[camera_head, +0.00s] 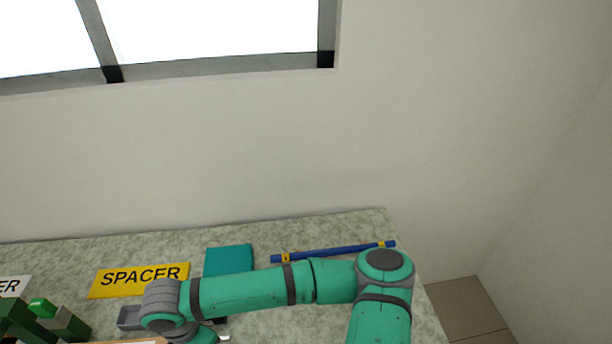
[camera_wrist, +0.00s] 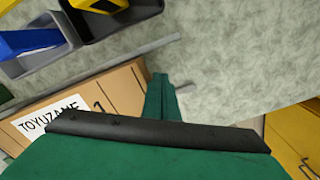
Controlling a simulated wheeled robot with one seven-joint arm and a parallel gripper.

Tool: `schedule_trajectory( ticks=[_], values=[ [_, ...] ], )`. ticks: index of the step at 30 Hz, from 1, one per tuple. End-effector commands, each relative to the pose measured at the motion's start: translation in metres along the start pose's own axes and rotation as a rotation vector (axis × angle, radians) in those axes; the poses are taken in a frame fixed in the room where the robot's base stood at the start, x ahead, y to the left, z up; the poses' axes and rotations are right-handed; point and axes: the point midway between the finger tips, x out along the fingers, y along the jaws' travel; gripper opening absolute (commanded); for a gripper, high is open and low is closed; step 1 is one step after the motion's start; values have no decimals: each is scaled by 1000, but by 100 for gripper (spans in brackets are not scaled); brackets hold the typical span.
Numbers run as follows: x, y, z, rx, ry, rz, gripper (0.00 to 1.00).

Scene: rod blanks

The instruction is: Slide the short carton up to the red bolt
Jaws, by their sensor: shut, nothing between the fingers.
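In the wrist view a brown carton (camera_wrist: 90,98) with a white printed label lies at the left, partly hidden by my gripper's body. I cannot tell whether it is the short one. My gripper (camera_wrist: 160,84) is shut and empty, its green fingers beside the carton's right end; whether they touch it is unclear. In the head view my arm hides most of the work area, and a thin tan strip (camera_head: 135,341) at the bottom edge may be a carton's top. I see no red bolt in either view.
Grey bins (camera_wrist: 125,17) with blue and yellow pieces stand beyond the carton, a grey strip before them. A yellow object (camera_wrist: 292,140) is at lower right. The head view shows a yellow SPACER sign (camera_head: 105,288), teal pad (camera_head: 230,258) and blue rod (camera_head: 330,251).

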Motion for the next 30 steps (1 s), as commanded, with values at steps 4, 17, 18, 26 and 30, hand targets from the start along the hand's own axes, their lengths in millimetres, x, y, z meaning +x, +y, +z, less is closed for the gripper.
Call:
schedule_trajectory(
  ticks=[4,17,18,26,30],
  values=[
    [0,6,-3,0,0,0,0],
    [0,22,-14,-3,1,0,0],
    [0,24,-14,-2,1,0,0],
    [0,33,-20,-3,1,1,0],
    [0,37,-22,0,0,0,0]
  ],
)
